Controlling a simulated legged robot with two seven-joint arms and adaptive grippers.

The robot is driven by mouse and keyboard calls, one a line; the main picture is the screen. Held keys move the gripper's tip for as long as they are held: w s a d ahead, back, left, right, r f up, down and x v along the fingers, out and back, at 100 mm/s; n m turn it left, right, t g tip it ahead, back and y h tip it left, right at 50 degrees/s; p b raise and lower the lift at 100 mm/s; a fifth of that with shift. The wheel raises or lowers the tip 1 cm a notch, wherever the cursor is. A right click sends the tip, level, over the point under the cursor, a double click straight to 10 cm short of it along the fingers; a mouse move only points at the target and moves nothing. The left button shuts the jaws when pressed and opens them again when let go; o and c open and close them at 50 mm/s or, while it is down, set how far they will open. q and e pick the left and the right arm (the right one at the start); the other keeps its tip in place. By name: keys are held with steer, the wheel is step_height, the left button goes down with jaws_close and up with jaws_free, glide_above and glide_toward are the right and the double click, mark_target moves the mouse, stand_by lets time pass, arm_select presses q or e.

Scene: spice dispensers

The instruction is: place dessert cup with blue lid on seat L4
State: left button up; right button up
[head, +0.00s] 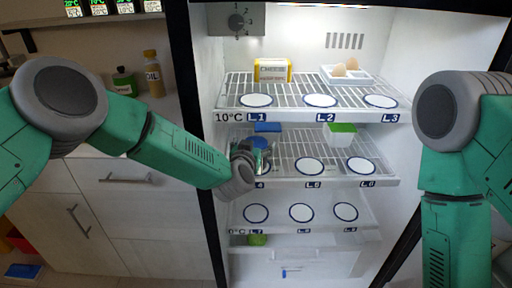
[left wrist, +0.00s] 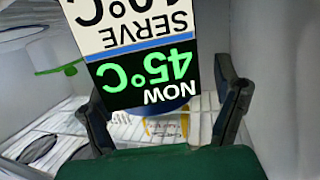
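My left gripper (head: 254,152) is inside the fridge on the middle shelf, over the left front seat. The dessert cup with blue lid (head: 259,142) is between its fingers, and a bit of blue also shows at the right finger in the left wrist view (left wrist: 241,96). A temperature card reading NOW 45°C hides most of the cup there. The fingers appear closed around the cup. Seat L4 (head: 266,172) is mostly covered by my gripper; only part of its ring and label shows. Whether the cup touches the shelf is unclear. My right gripper is out of view.
Behind on the middle shelf stand a blue-lidded container (head: 267,127) and a green-lidded container (head: 342,129). Seats L5 (head: 310,166) and L6 (head: 361,166) are empty. The upper shelf, holding cheese (head: 272,70) and eggs (head: 346,67), is overhead. The fridge wall is close on the left.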

arm_select(q)
steer(key=p+v, duration=0.1)
steer(key=v, duration=1.1)
steer(key=shift+d, duration=0.2)
steer(key=shift+s+d, duration=0.1)
